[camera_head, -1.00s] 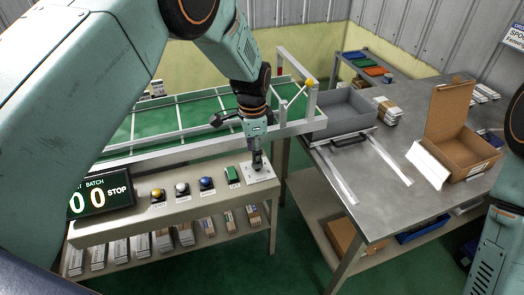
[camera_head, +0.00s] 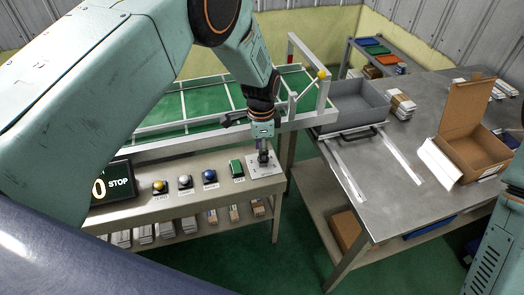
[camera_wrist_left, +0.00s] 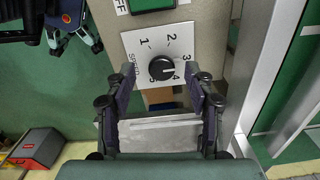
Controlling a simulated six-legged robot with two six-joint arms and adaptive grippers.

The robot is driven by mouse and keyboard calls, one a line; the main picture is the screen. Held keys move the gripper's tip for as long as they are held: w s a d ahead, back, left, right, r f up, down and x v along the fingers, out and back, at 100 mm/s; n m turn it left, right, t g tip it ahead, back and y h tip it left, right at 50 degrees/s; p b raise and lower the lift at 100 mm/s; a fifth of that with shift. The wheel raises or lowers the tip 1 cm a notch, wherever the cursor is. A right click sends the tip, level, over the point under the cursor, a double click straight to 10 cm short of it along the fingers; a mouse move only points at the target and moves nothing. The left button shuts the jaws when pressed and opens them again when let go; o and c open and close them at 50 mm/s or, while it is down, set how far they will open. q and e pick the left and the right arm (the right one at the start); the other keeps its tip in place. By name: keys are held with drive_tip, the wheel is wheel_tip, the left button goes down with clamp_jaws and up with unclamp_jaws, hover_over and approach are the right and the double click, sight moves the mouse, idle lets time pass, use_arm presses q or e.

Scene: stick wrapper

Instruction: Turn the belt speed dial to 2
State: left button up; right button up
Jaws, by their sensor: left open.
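The belt speed dial (camera_wrist_left: 162,68) is a round black knob on a white plate marked 1 to 4 in the left wrist view. Its white mark appears to point toward 4. The plate (camera_head: 276,160) shows in the head view at the right end of the control panel. My left gripper (camera_head: 263,158) points down over that plate and hides most of the dial. In the left wrist view, the open fingers of my left gripper (camera_wrist_left: 162,78) are to either side of the dial, with a gap visible. I cannot tell their height above it. My right gripper is out of view.
A green button (camera_head: 237,168) sits just left of the dial plate, then blue, white and yellow buttons. The green conveyor (camera_head: 205,103) lies behind. A metal table (camera_head: 400,150) with a grey tray and an open carton (camera_head: 470,145) stands right.

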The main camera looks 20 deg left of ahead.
use_arm(q)
drive_tip(key=shift+f, duration=0.55)
drive_tip(key=shift+w+d+f, duration=0.25)
drive_tip(key=shift+d+f, duration=0.1)
drive_tip(key=shift+f, duration=0.05)
drive_tip(key=shift+s+a+r, duration=0.1)
drive_tip(key=shift+c, duration=0.3)
drive_tip(key=shift+s+a, duration=0.1)
drive_tip(key=shift+a, duration=0.1)
drive_tip(key=shift+c, duration=1.4)
drive_tip(key=shift+w+d, duration=0.2)
drive_tip(key=c, duration=0.5)
clamp_jaws()
